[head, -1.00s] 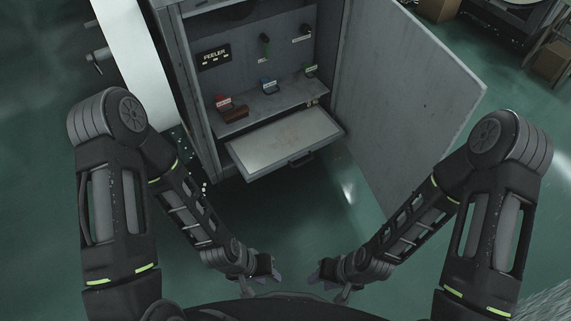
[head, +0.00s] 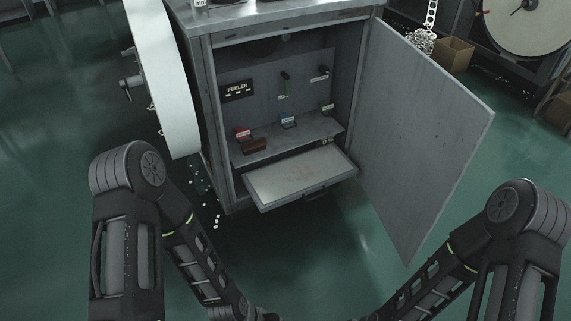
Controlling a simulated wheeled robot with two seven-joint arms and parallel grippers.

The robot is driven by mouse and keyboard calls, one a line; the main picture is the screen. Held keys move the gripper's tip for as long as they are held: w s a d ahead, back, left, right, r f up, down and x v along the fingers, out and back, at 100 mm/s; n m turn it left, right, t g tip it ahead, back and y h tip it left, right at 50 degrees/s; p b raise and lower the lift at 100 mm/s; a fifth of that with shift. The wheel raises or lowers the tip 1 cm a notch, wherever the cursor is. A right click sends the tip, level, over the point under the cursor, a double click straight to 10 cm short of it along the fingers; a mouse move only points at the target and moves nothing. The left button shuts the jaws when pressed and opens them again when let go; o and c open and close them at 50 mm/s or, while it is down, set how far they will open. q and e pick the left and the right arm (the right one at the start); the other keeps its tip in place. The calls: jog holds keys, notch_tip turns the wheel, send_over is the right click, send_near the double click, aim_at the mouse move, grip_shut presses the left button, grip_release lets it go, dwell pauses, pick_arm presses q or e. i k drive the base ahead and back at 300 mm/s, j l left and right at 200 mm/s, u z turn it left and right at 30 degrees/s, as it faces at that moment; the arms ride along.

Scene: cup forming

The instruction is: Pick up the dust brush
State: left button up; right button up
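A small brown-red block-like object (head: 254,146), possibly the dust brush, lies on the cabinet's inner shelf towards the left. It is too small to be sure what it is. Two dark-headed tools hang on the back panel: one with a green handle (head: 286,82) and one further right (head: 321,73). My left gripper (head: 266,315) and my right gripper (head: 371,317) are low at the bottom edge, mostly cut off, in front of the cabinet and well apart from its shelf. Their fingers do not show clearly.
The grey cabinet (head: 222,122) stands open, its door (head: 425,130) swung out to the right. A drawer (head: 300,180) juts out below the shelf (head: 290,139). A large white disc (head: 165,75) is at the left. A cardboard box (head: 455,54) sits behind. The floor in front is clear.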

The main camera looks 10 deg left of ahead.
aim_at(252, 148)
jog(key=i+j+z, duration=0.45)
jog(key=i, duration=0.2)
jog(key=i+j+z, duration=0.4)
jog(key=i+j, duration=0.3)
jog(key=j, duration=0.25)
jog(key=z, duration=0.05)
